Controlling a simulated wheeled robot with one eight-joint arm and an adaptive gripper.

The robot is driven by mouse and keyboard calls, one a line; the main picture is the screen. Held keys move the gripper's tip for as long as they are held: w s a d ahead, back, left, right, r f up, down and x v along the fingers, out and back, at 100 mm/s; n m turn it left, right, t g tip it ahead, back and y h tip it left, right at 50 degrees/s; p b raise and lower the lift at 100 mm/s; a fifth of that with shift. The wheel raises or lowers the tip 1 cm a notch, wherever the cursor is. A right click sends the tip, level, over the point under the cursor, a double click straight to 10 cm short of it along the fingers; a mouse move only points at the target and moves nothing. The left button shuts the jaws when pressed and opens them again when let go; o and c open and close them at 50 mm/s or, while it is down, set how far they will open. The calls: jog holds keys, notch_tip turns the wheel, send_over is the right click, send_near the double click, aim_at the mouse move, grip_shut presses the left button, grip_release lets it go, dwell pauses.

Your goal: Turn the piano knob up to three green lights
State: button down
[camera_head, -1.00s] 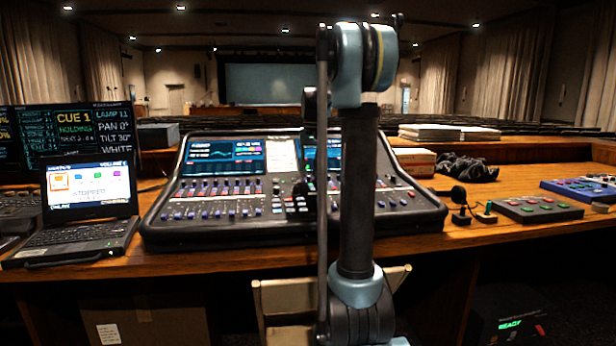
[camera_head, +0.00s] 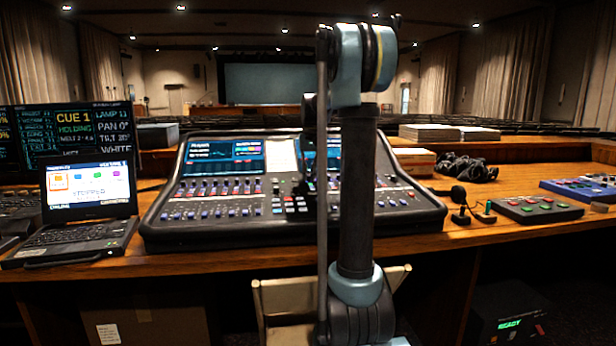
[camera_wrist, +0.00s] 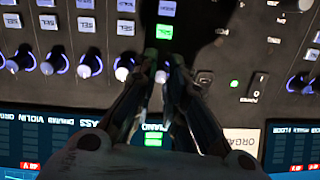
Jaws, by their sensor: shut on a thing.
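In the wrist view my gripper (camera_wrist: 162,62) is closed around the piano knob (camera_wrist: 160,76), with a finger on each side. The fingers hide most of the knob, and its pointer cannot be read. Just below, on the screen edge, is the piano label (camera_wrist: 154,127) with a green lit bar (camera_wrist: 153,141) under it. The fingers partly cover this area, so I cannot tell the number of green lights surely.
A power switch (camera_wrist: 257,86) and green lamp (camera_wrist: 234,83) are to the right.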

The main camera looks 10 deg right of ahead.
jog(key=shift+m, duration=2.7)
jog(key=c, duration=1.9)
grip_release()
